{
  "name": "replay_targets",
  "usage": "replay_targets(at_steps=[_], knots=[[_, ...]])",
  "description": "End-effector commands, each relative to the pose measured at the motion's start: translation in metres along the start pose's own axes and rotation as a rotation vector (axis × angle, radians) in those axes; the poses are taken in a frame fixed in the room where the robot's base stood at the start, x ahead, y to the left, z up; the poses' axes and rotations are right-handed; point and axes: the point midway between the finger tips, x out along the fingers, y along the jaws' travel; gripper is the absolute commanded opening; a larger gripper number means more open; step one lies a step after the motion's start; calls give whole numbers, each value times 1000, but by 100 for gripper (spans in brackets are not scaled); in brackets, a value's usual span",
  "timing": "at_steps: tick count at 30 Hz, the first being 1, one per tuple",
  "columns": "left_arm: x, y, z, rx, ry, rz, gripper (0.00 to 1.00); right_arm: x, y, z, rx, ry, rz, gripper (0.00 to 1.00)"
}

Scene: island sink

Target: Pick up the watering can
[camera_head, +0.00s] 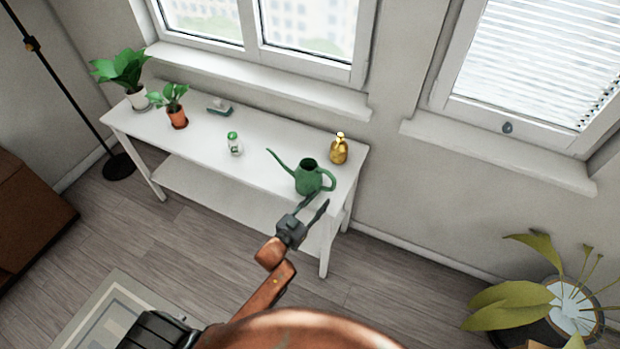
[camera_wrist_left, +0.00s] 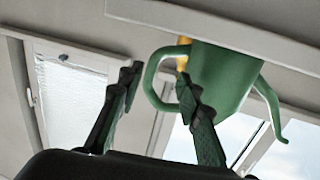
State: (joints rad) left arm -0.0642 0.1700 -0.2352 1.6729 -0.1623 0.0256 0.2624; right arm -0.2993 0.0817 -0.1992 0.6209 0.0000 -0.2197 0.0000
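The green watering can (camera_head: 309,178) stands upright near the right end of the white table, its long spout pointing left and its looped handle on the right. My left gripper (camera_head: 318,204) is open just in front of the table edge, close below the can's handle side. In the left wrist view the can (camera_wrist_left: 222,82) appears upside down, with the handle loop (camera_wrist_left: 150,82) between the two open fingers of the gripper (camera_wrist_left: 158,84). One finger overlaps the can's body in that view. Contact cannot be told. My right gripper is not in view.
A large plant (camera_head: 520,300) stands at lower right.

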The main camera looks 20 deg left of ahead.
Motion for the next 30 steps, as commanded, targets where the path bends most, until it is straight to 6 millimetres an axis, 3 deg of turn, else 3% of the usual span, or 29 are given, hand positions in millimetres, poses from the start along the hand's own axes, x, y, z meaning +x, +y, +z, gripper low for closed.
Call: replay_targets(at_steps=[21,30], knots=[[80,9,-7,2,31,16,32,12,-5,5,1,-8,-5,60],[83,9,-7,2,30,15,31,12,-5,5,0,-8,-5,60]])
